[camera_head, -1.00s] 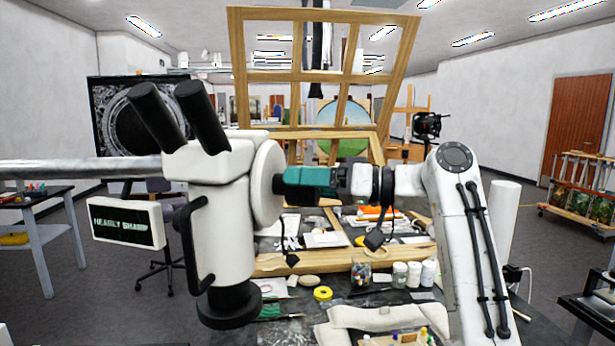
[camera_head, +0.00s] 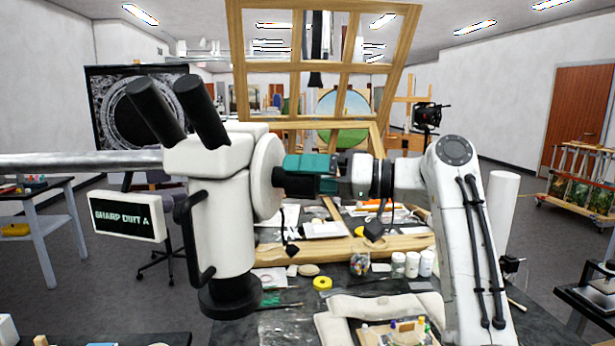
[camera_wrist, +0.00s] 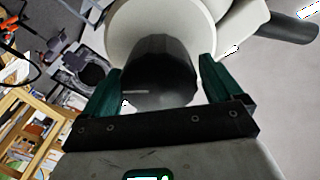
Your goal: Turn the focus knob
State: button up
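The white microscope (camera_head: 222,225) with two black eyepieces stands at the left of the head view. Its dark focus knob (camera_head: 279,178) sticks out from a round white housing on its right side. My gripper (camera_head: 292,177), with teal fingers, reaches the knob from the right. In the wrist view the black knob (camera_wrist: 160,75) sits between the two fingers, which press against its sides. A small display (camera_head: 124,216) on the microscope's left reads "SHARP" followed by letters I cannot read surely.
Below is a dark worktable with a yellow tape roll (camera_head: 322,283), white jars (camera_head: 412,264), a jar of coloured bits (camera_head: 360,263) and a pale cushion (camera_head: 388,308). A wooden frame (camera_head: 320,67) rises behind. A grey side table (camera_head: 38,225) stands left.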

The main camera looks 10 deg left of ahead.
jog(key=shift+o, duration=0.2)
jog(key=d+b, duration=0.3)
jog(key=d, duration=0.7)
jog(key=shift+s+d, duration=0.35)
jog(key=shift+s, duration=0.05)
dwell(1.6)
